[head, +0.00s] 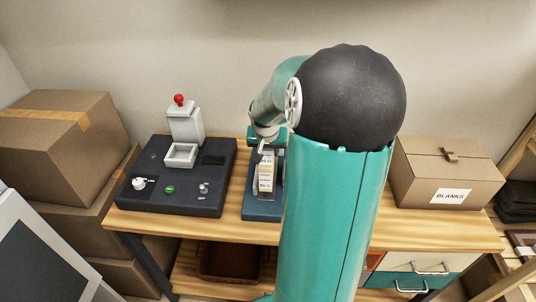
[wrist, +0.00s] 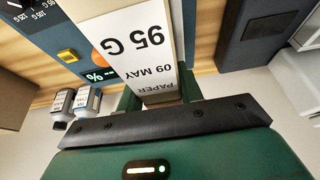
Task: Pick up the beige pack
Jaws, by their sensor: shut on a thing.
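The beige pack (head: 265,174) is a narrow upright block with a printed label, above or on a dark blue base unit (head: 262,211) in the middle of the bench. In the wrist view the pack (wrist: 138,45) shows a white label reading "PAPER", "09 MAY" and "95 G". My gripper (head: 262,151) is at the pack's top end and is shut on it. In the wrist view the gripper's green fingers (wrist: 160,100) lie on either side of the pack. I cannot tell whether the pack touches the base unit. My arm hides part of the unit.
A dark press console (head: 178,190) with a red knob and white tray stands left on the wooden bench (head: 240,230). A carton marked "BLANKS" (head: 440,170) stands at the right. Brown boxes (head: 60,135) are stacked at far left. Small bottles (wrist: 75,102) show in the wrist view.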

